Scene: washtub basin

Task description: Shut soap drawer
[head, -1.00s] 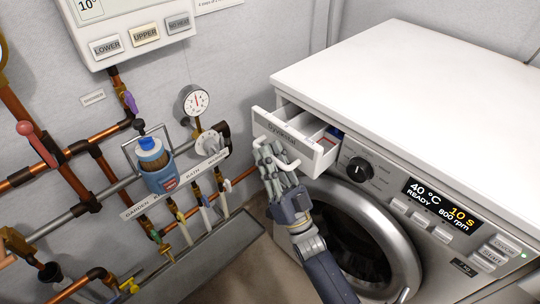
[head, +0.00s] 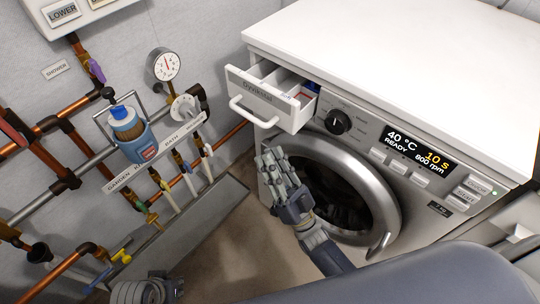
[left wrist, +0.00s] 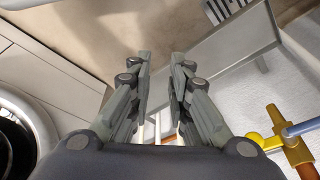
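The white soap drawer (head: 262,103) sticks out of the washing machine's upper left front in the head view. Its front has a curved white handle (head: 252,113), and its open compartments show behind the front. My right gripper (head: 273,153) is below the drawer, in front of the round door, apart from the handle and holding nothing that I can see. Its finger gap is not clear from this angle. My left gripper (left wrist: 161,57) is open and empty in the left wrist view, with its fingers apart. Part of my left arm shows at the head view's bottom edge.
The washing machine (head: 400,70) has a dial (head: 338,122), a display (head: 418,147) and a round door (head: 345,190). Pipes, a gauge (head: 163,64), valves and a blue container (head: 131,132) line the wall at left. The floor below the drawer is clear.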

